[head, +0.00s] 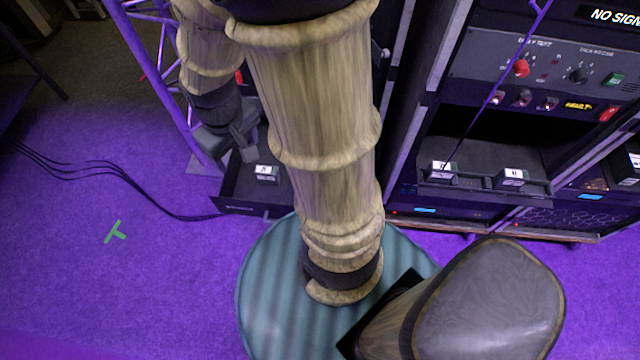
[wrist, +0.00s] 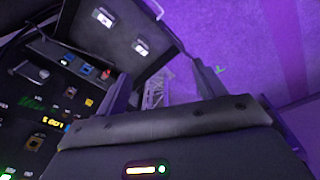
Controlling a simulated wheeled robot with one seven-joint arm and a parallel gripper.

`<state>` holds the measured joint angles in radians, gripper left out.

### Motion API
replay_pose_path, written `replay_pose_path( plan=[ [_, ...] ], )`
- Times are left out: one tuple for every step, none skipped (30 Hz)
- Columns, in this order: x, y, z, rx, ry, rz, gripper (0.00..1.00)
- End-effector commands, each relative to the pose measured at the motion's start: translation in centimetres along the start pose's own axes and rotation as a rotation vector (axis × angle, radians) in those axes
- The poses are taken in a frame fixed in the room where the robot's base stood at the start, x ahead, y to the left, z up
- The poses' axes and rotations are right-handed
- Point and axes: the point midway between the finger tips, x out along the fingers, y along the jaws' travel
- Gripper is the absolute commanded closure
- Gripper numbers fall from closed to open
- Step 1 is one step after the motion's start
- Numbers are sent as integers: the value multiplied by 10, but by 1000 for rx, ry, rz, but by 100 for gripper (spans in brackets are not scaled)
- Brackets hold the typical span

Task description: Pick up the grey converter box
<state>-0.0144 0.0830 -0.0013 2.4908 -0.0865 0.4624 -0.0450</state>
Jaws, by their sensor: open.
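Small dark grey boxes with white labels are in view; I cannot tell which one the task calls the grey converter box. One box (head: 264,174) sits in a low open drawer (head: 232,190) left of my arm in the head view. Two more boxes (head: 440,170) (head: 511,180) sit on a pulled-out shelf (head: 475,190) of the right rack. Two labelled boxes also show in the wrist view (wrist: 103,19) (wrist: 140,48). My gripper (head: 245,148) is open above and left of the drawer box, with nothing visible between its fingers in the wrist view (wrist: 164,88).
A purple-lit truss (head: 165,80) stands close behind my gripper. Black cables (head: 120,175) run over the floor to the drawer. Rack panels with knobs and switches (head: 545,80) rise at the right, with a thin cable hanging before them. The floor at left is mostly clear.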

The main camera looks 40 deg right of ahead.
Motion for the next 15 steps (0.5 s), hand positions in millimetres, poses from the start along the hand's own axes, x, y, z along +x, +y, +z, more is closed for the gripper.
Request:
replay_pose_path(
  plan=[
    [32, 0, 1, -51, -49, 11, 30],
    [43, 0, 1, -84, -80, 19, 30],
    [58, 2, 2, -131, -122, 31, 30],
    [69, 3, 2, -164, -154, 40, 30],
    [79, 4, 2, -198, -187, 49, 30],
    [93, 7, 2, -243, -230, 62, 30],
    [103, 9, 2, -275, -261, 73, 30],
    [113, 11, 2, -307, -294, 84, 30],
    [126, 14, 1, -350, -337, 98, 30],
    [136, 16, 1, -381, -369, 110, 30],
    [146, 19, 0, -413, -401, 122, 30],
    [159, 23, -1, -454, -444, 138, 30],
    [168, 25, -2, -483, -477, 150, 30],
    [178, 28, -3, -513, -509, 163, 30],
    [190, 32, -4, -552, -552, 181, 30]
  ],
)
